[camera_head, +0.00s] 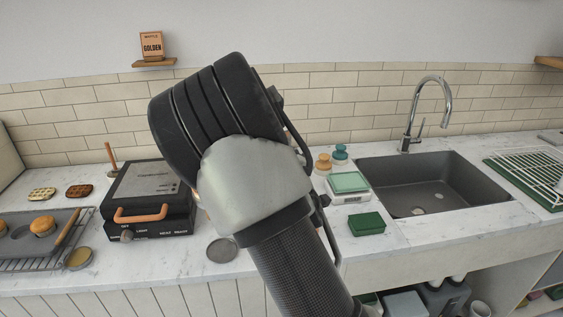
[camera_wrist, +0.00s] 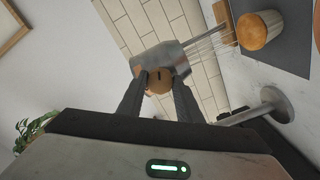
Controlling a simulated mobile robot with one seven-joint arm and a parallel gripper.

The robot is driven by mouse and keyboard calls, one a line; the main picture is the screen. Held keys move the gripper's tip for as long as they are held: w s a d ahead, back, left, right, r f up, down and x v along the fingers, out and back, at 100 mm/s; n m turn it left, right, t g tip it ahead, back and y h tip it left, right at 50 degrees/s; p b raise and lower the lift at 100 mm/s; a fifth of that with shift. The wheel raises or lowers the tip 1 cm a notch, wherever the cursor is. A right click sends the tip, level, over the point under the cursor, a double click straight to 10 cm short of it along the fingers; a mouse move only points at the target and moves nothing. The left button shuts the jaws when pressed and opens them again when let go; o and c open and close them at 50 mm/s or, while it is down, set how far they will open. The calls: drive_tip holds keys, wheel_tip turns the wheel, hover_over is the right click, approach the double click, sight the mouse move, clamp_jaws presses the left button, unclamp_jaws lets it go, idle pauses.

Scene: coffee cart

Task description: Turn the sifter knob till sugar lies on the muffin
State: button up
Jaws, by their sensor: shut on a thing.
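My gripper (camera_wrist: 159,92) is shut on a round brown knob (camera_wrist: 159,80) at the middle of the wrist view. The knob sits against a grey metal body, the sifter (camera_wrist: 152,58), which is tilted in the picture. A muffin (camera_wrist: 252,32) with an orange-brown top is at the upper right, by a dark slab. I cannot make out sugar on it. Thin pale lines run between the sifter and the muffin; I cannot tell what they are. In the head view my arm hides my gripper and the sifter.
A round metal base with a post (camera_wrist: 275,105) stands below the muffin in the wrist view. In the head view, a black press (camera_head: 150,198) and a dark tray (camera_head: 15,245) are at left. A green-topped scale (camera_head: 350,186) and a sink (camera_head: 430,181) are at right.

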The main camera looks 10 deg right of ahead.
drive_tip(key=m+b, duration=1.1)
drive_tip(key=b, duration=0.2)
drive_tip(key=shift+r, duration=0.1)
drive_tip(key=shift+m+b, duration=0.3)
drive_tip(key=shift+b, duration=0.1)
drive_tip(key=o, duration=1)
drive_tip(key=shift+o, duration=0.2)
